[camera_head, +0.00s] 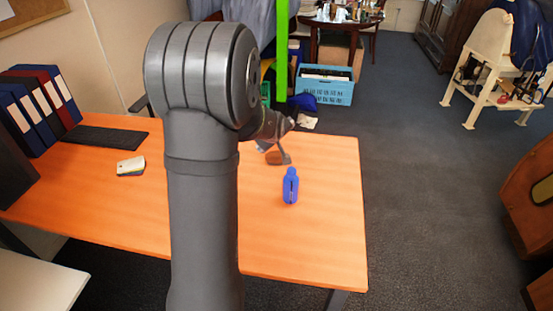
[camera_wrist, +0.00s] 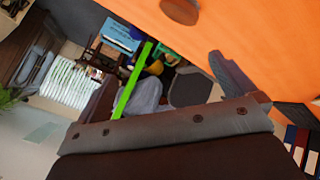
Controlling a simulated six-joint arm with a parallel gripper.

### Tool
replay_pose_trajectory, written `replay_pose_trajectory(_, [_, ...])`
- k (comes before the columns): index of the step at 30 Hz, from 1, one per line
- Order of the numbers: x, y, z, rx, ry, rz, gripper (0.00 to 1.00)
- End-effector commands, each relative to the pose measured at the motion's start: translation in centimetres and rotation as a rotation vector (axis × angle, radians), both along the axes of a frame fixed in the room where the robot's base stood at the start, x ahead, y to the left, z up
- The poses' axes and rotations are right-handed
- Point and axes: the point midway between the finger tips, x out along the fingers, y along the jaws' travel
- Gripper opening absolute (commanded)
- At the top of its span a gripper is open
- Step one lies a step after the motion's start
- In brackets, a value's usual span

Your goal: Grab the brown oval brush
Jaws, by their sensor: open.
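The brown oval brush (camera_head: 279,158) lies on the orange table near its far right edge. In the wrist view a brown rounded piece (camera_wrist: 180,9) at the top edge, cut off by the frame, looks like the same brush. My gripper (camera_head: 277,135) is open, just above and behind the brush in the head view, apart from it as far as I can tell. My arm hides part of the table and of the gripper. In the wrist view the dark gripper body fills the bottom, with a grey-blue finger (camera_wrist: 230,74) at the right.
A small phone-like stack (camera_head: 131,166), a keyboard (camera_head: 97,137) and several binders (camera_head: 50,95) are at the left. A green pole (camera_head: 282,50) rises behind; a blue crate (camera_head: 326,87) is on the floor.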

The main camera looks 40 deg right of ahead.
Motion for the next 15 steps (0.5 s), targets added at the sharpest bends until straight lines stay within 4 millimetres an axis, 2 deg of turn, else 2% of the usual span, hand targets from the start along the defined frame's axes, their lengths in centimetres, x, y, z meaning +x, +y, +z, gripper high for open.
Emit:
replay_pose_trajectory(1, [0.9, -0.9, 0.1, 0.074, -0.009, -0.058, 1.00])
replay_pose_trajectory(6, [3.0, -2.3, 0.6, 0.326, -0.024, -0.268, 1.00])
replay_pose_trajectory(15, [4.7, -2.9, 1.9, 0.576, -0.013, -0.512, 1.00])
